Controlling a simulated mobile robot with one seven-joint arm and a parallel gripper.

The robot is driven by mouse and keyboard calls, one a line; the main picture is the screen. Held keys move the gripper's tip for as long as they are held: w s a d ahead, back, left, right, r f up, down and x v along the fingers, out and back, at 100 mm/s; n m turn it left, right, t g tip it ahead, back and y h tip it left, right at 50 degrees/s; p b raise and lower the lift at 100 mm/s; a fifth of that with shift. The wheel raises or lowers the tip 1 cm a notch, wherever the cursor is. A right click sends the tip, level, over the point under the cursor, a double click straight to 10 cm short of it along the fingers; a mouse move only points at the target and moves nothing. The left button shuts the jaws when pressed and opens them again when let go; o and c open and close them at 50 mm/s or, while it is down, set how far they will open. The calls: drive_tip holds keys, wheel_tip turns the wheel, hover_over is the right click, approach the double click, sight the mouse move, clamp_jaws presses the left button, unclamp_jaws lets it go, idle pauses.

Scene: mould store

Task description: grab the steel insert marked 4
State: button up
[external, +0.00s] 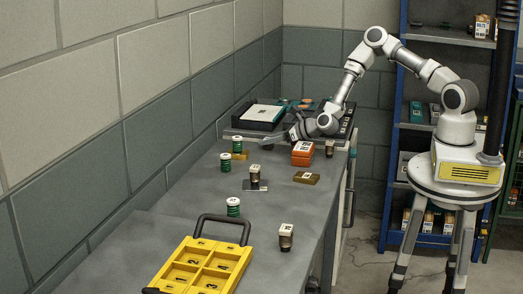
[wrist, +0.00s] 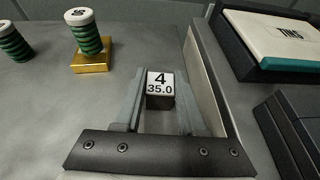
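The steel insert marked 4 (wrist: 160,101) is a small dark block with a white top label reading "4" and "35.0". In the wrist view it stands upright on the grey bench between the two fingers of my gripper (wrist: 160,95). The fingers look open, one on each side of it, with narrow gaps; whether the tips reach fully around it is hard to tell. In the external view my gripper (external: 292,132) is low over the far part of the bench. A small dark block (external: 267,147) to its left seems to be the same insert.
A box labelled TINS (wrist: 285,45) and a pale upright edge (wrist: 208,75) are close on the right. A green ribbed cylinder (wrist: 88,40) stands on a gold block (wrist: 93,63) at left.

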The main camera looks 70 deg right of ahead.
clamp_jaws()
drive_tip(key=shift+r, duration=0.1)
